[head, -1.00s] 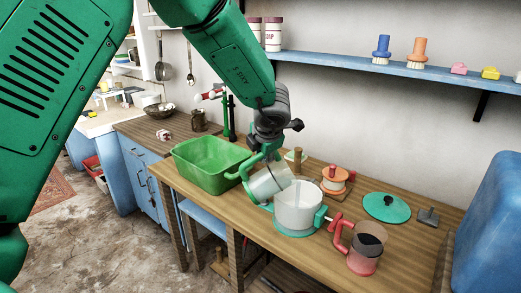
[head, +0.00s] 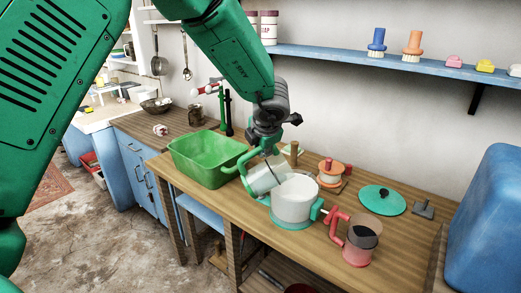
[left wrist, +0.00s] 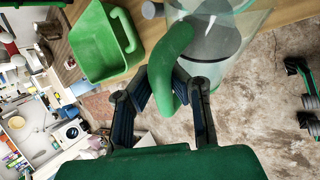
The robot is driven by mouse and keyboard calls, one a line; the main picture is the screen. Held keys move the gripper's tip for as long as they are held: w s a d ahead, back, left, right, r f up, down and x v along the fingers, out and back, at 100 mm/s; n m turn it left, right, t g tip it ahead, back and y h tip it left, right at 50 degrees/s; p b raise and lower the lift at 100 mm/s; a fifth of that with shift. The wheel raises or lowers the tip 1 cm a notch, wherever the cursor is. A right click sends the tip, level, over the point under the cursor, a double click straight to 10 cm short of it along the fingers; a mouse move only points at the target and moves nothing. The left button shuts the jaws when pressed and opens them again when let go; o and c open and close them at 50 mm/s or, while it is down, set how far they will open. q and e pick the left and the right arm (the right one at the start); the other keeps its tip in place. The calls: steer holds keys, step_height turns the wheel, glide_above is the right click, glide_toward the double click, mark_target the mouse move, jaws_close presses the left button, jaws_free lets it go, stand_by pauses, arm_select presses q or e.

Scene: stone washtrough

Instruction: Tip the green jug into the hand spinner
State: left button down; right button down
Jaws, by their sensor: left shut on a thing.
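The green jug (head: 262,180) has a pale see-through body and a green handle. My left gripper (head: 268,148) is shut on that handle, above the worktop. The jug is tilted to the right, its mouth at the left rim of the hand spinner (head: 292,208), a white drum on a teal base. The spinner's inside looks pale; I cannot tell whether anything is flowing. In the left wrist view, the fingers (left wrist: 165,92) close around the green handle (left wrist: 168,62), and the jug's clear body (left wrist: 228,30) is beyond it.
A green basin (head: 205,172) stands left of the jug. A red-handled jug (head: 358,255) with dark contents stands close right of the spinner. A red-and-orange spool-like item (head: 331,175) and a green lid (head: 382,200) lie behind. A blue container (head: 490,215) stands far right.

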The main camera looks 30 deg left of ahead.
arm_select(q)
steer(key=shift+w+d+r, duration=0.1)
steer(key=shift+d+r, duration=0.05)
steer(key=shift+d, duration=0.15)
steer(key=shift+d+p, duration=0.1)
steer(key=shift+p, duration=0.4)
steer(key=shift+w+d+g+y+p, duration=0.1)
steer(key=shift+w+g+y+p, duration=0.2)
steer(key=shift+p, duration=0.9)
steer(key=shift+w+f+m+p, duration=0.25)
steer(key=shift+f+m+p, duration=0.05)
steer(key=shift+p, duration=0.6)
steer(key=shift+d+f+g+y, duration=0.1)
steer(key=shift+d+g+y, duration=0.1)
steer(key=shift+g+y, duration=0.1)
steer(key=shift+d, duration=0.15)
steer(key=shift+w+p, duration=0.1)
steer(key=shift+p, duration=0.2)
